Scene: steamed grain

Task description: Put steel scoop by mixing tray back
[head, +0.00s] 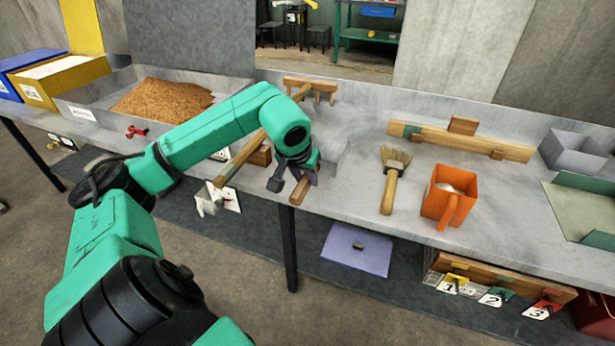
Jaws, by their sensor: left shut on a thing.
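My left gripper (298,176) is over the front part of the bench, shut on a wooden handle (299,193) that points down toward the front edge. The handle appears to belong to the steel scoop; a pale grey metal shape (329,152) shows just behind the gripper, but my gripper hides where they join. Whether the scoop touches the bench I cannot tell. The mixing tray (84,101) is a grey metal tray with brown grain (162,98) at the back left. My right gripper is not in view.
A wooden rake (312,87) lies behind my left gripper, its handle partly covered by my arm. A brush (392,183), an orange container (449,199), a wooden rail (460,141) and a grey bin (575,151) are to the right. Bare bench lies between gripper and brush.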

